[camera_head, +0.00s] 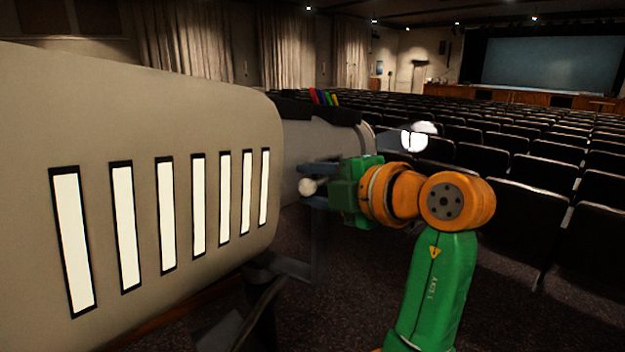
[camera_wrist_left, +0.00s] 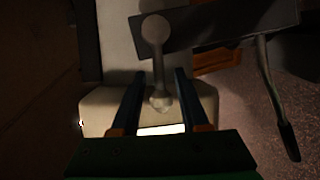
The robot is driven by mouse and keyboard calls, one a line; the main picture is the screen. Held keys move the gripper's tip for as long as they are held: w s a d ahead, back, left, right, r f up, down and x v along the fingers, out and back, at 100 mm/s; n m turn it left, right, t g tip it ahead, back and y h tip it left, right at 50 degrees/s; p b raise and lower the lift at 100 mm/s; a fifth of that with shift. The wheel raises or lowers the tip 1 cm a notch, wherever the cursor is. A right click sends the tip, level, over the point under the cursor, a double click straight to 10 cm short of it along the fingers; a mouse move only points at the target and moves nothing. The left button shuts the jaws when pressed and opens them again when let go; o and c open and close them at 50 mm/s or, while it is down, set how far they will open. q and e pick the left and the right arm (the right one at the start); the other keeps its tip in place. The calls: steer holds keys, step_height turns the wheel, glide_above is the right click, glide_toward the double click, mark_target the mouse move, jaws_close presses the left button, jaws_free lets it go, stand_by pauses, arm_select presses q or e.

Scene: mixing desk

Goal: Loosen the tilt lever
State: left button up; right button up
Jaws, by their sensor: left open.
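The tilt lever, a pale rod with a round ball knob (camera_head: 307,187), is at the side of the large beige lamp housing. In the left wrist view its knob (camera_wrist_left: 155,28) lies beyond the fingertips, and its rod runs back between the fingers. My left gripper (camera_head: 312,186), on a green and orange arm, is open with its blue fingers at the knob. In the left wrist view the fingers (camera_wrist_left: 160,74) stand on either side of the rod, with gaps visible. Contact cannot be told. My right gripper is not in view.
The beige housing (camera_head: 100,105) with lit vertical slots fills the left. Coloured tabs (camera_head: 323,97) stand on top behind it. A bent bar with a dark grip (camera_wrist_left: 287,138) hangs at the right in the wrist view. Rows of dark seats (camera_head: 530,205) fill the right.

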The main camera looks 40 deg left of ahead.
arm_select(q)
steer(key=shift+s, duration=0.1)
steer(key=shift+d, duration=0.1)
steer(key=c, duration=0.7)
steer(key=shift+w, duration=0.25)
jaws_close()
steer(key=shift+f, duration=0.1)
